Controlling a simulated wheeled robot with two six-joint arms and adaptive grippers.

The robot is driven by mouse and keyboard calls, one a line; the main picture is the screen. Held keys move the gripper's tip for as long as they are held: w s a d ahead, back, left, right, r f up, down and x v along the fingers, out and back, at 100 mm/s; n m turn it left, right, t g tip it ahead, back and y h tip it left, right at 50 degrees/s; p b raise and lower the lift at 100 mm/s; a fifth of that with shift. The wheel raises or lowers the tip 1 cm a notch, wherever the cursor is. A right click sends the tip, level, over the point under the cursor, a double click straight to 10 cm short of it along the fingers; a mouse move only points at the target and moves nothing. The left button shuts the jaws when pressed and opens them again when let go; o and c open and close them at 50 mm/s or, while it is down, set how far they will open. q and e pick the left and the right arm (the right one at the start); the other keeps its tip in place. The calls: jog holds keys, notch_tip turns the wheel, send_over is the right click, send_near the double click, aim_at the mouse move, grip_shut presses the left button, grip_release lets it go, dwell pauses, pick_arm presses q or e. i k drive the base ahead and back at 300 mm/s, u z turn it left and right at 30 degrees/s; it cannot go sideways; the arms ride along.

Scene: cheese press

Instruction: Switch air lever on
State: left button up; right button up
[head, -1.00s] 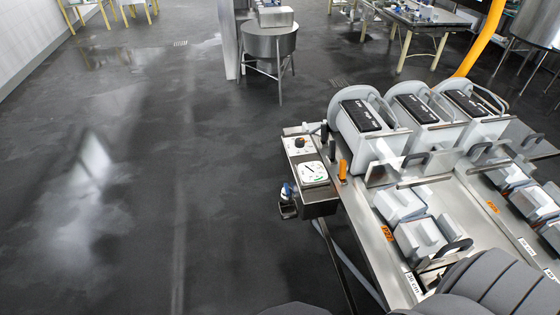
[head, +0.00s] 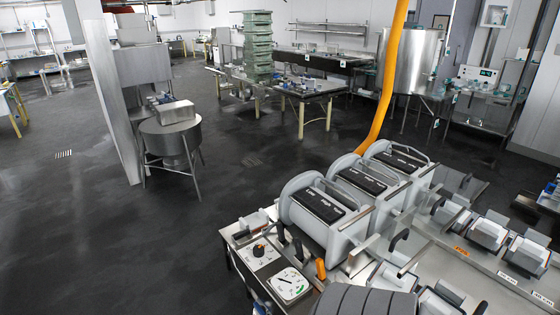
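The cheese press stands at the lower right, with its control panel (head: 270,265) at the near left corner. The panel carries a black knob (head: 258,250) and a white round gauge (head: 289,285). Beside them are a black lever (head: 280,233), a second black lever (head: 298,250) and a short orange lever (head: 320,268), all roughly upright. I cannot tell which one is the air lever. Neither of my grippers shows. A dark grey ribbed part, apparently of my own arm, covers the bottom edge right of the gauge.
Several white press cylinders (head: 322,212) stand in a row behind the levers. White moulds (head: 487,232) lie on the steel table to the right. A steel round vat (head: 170,138) stands at back left. The dark floor left of the panel is clear.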

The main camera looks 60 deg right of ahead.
aim_at(320, 264)
jog(key=i, duration=1.9)
jog(key=z, duration=2.35)
jog(key=k, duration=0.65)
jog(key=z, duration=0.3)
jog(key=i, duration=0.5)
